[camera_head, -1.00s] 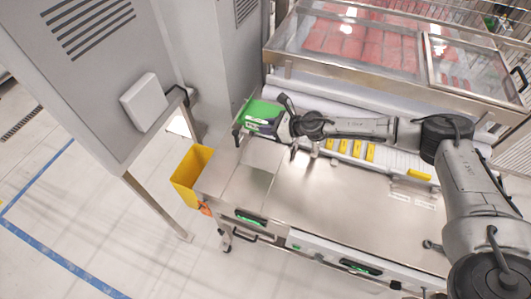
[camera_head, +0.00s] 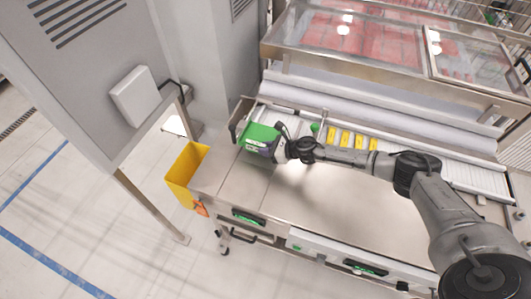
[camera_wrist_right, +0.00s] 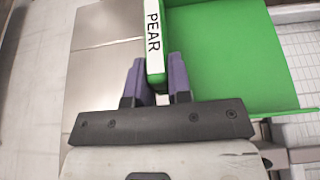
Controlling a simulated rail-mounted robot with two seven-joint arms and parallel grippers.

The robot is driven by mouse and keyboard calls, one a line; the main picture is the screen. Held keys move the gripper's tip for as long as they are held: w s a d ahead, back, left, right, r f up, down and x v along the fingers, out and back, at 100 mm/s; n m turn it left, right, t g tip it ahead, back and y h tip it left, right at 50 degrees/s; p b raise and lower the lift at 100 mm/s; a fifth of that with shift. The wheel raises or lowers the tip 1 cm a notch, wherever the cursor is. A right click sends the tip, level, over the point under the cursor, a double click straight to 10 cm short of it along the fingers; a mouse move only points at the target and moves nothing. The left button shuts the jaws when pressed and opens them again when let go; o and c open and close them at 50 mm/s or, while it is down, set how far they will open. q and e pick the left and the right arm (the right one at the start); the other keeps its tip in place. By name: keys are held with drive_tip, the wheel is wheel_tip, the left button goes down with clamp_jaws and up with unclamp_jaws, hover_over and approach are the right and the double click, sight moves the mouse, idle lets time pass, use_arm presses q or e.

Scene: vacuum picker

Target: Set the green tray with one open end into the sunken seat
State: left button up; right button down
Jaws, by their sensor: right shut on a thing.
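The green tray (camera_head: 259,134) is held by my right gripper (camera_head: 277,150), above the left part of the steel bench. In the right wrist view the gripper (camera_wrist_right: 157,72) has its two purple fingers on either side of the tray wall, near a white label reading PEAR. The green tray floor (camera_wrist_right: 225,55) spreads to the right of that wall. I cannot clearly make out the sunken seat; the tray and arm cover part of the bench. My left gripper is not in view.
The steel bench top (camera_head: 320,205) is clear at the front. Several yellow pieces (camera_head: 345,138) sit in a row behind my right arm. A yellow bin (camera_head: 184,168) hangs at the bench's left end. A grey cabinet (camera_head: 85,70) stands at left.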

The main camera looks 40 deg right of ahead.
drive_tip(key=shift+a+f, duration=0.1)
drive_tip(key=shift+f, duration=0.8)
drive_tip(key=shift+f+b, duration=0.35)
drive_tip(key=shift+b, duration=0.05)
drive_tip(key=c, duration=1.1)
unclamp_jaws()
drive_tip(key=shift+o, duration=0.2)
drive_tip(key=shift+r, duration=0.1)
